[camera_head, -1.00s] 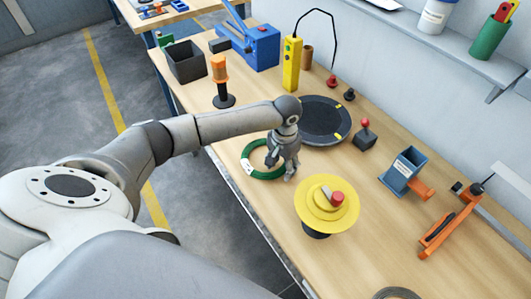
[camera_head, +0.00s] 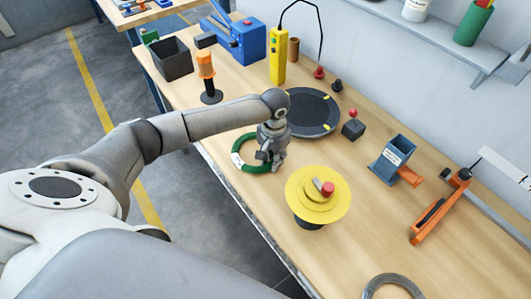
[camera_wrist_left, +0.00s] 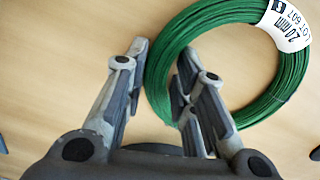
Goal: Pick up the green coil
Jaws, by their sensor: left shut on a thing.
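The green coil (camera_head: 236,149) is a ring of wound green wire with a white label. It appears to lie flat on the workbench, left of the yellow turntable. My left gripper (camera_head: 269,162) reaches down over the coil's right side. In the left wrist view, the fingers of my left gripper (camera_wrist_left: 160,68) stand on either side of the band of the coil (camera_wrist_left: 262,107) and are shut on it. The label (camera_wrist_left: 289,24) reads 20 mm and sits at the upper right. My right gripper is not in view.
The yellow turntable (camera_head: 304,207) with a red knob stands close to the gripper's right. A dark round plate (camera_head: 312,113) lies behind it. An orange-handled tool (camera_head: 206,68) and dark bin (camera_head: 171,60) stand further left. Bare bench (camera_head: 365,222) lies to the right.

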